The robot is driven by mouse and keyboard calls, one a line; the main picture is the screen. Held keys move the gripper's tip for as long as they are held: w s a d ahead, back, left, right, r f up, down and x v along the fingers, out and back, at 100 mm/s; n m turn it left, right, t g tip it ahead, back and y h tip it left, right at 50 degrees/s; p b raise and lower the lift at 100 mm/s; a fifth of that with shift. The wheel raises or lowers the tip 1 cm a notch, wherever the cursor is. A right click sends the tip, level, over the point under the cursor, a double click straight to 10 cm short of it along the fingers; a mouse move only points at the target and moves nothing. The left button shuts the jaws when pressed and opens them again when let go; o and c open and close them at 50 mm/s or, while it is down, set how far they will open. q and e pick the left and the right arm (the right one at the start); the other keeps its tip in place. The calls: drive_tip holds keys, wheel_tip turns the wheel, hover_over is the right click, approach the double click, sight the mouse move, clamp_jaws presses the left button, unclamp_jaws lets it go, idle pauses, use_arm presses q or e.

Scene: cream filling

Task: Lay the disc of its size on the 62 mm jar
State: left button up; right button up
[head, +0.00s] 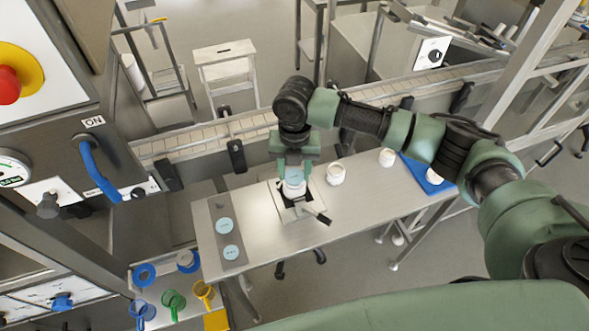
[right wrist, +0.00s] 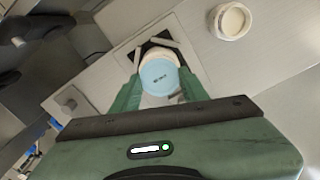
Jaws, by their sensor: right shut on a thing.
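My right gripper (head: 294,173) points down over a white jar (head: 293,190) that stands in a dark clamp on a metal plate. It is shut on a light-blue disc (right wrist: 160,77), with a green finger on either side. In the right wrist view the disc covers much of the jar (right wrist: 158,54), whose pale rim shows behind it. I cannot tell whether disc and jar touch. Two more light-blue discs, an upper one (head: 224,225) and a lower one (head: 231,252), lie on a grey strip at the table's left end. My left gripper is out of view.
An open jar (head: 336,175) filled with cream stands right of the clamp. Another jar (head: 387,158) stands farther right, and one (head: 434,178) is on a blue mat (head: 420,172). A clamp handle (head: 319,214) sticks out front right. The table's front middle is clear.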

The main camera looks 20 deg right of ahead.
sight(295, 176)
drive_tip(key=shift+s+f, duration=0.15)
drive_tip(key=shift+f, duration=0.2)
idle(0.4)
drive_tip(key=o, duration=1.4)
drive_tip(key=shift+c, duration=0.2)
drive_tip(key=shift+w, duration=0.2)
drive_tip(key=shift+r, duration=0.1)
wheel_tip(295, 176, up, 8)
drive_tip(key=shift+f+b, duration=0.25)
drive_tip(key=shift+b, duration=0.45)
